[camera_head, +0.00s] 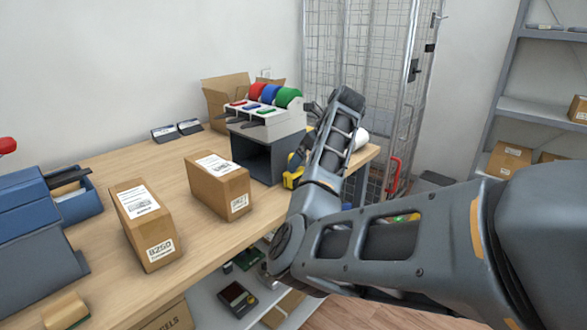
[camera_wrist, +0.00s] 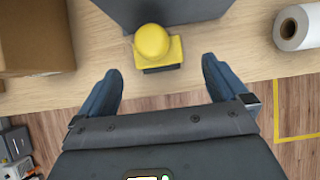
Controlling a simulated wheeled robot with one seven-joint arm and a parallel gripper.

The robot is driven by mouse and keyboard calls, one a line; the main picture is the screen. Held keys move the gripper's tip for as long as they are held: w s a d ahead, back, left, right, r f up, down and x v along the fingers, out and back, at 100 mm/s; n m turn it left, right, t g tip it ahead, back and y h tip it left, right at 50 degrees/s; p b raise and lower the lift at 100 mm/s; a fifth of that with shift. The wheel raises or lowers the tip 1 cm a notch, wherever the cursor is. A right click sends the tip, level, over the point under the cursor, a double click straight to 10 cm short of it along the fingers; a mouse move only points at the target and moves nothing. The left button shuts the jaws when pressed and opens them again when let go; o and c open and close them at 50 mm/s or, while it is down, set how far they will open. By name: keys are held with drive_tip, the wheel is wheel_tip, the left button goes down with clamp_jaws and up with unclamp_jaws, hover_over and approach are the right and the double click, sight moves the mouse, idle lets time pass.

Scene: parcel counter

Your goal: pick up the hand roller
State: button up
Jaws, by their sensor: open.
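A small yellow thing with a round knob and a dark lower edge (camera_wrist: 153,43), probably the hand roller, is at the counter's front edge in the wrist view. In the head view its yellow part (camera_head: 291,179) shows beside my arm, partly hidden by it. My gripper (camera_wrist: 162,66) is open, its two blue-grey fingers spread on either side below the yellow thing. The fingers do not visibly touch it, and nothing is between them.
A dark grey stand (camera_head: 260,160) with coloured tape rolls is right behind the yellow thing. A cardboard box (camera_head: 219,186) is to its left, another box (camera_head: 146,226) farther left. A white roll (camera_wrist: 297,27) lies to the right. Wooden counter (camera_head: 110,165) is bare behind the boxes.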

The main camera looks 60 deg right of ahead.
sight(298, 171)
drive_tip(key=x, duration=0.5)
drive_tip(key=shift+w+a+f, duration=0.15)
drive_tip(key=shift+w+f, duration=0.05)
drive_tip(key=shift+f, duration=0.2)
drive_tip(key=shift+c, duration=0.2)
drive_tip(key=shift+r, duration=0.15)
drive_tip(key=c, duration=1.2)
